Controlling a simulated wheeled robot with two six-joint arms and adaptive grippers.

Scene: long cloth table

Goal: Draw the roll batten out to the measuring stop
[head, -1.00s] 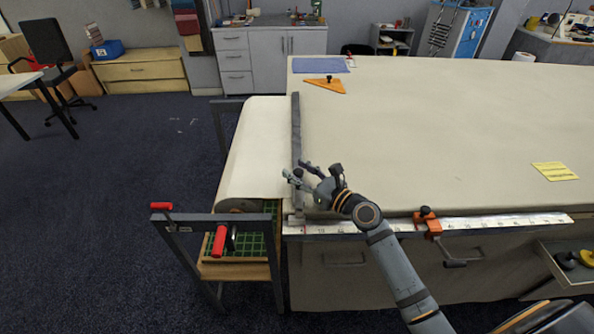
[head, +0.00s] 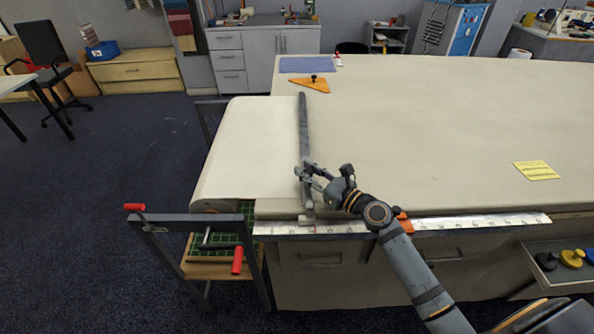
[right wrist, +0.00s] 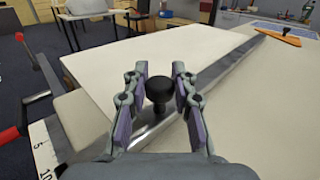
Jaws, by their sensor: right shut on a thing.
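The roll batten (head: 303,125), a long grey bar, lies across the table with pale cloth (head: 250,140) reaching from the roll on its left up to it. It also shows in the right wrist view (right wrist: 228,70), with a black knob (right wrist: 158,88) on it. My right gripper (head: 305,172) is shut on this knob, its fingers either side of it in the right wrist view (right wrist: 160,76). The orange measuring stop (head: 404,223) sits on the front ruler (head: 480,222), right of the batten and partly hidden by my arm. My left gripper is not in view.
The roll stand (head: 185,218) with a red-handled crank (head: 237,262) stands at the table's left end. An orange triangle (head: 310,83) and blue mat (head: 308,65) lie at the far edge. A yellow note (head: 536,171) lies right. The tabletop between batten and note is clear.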

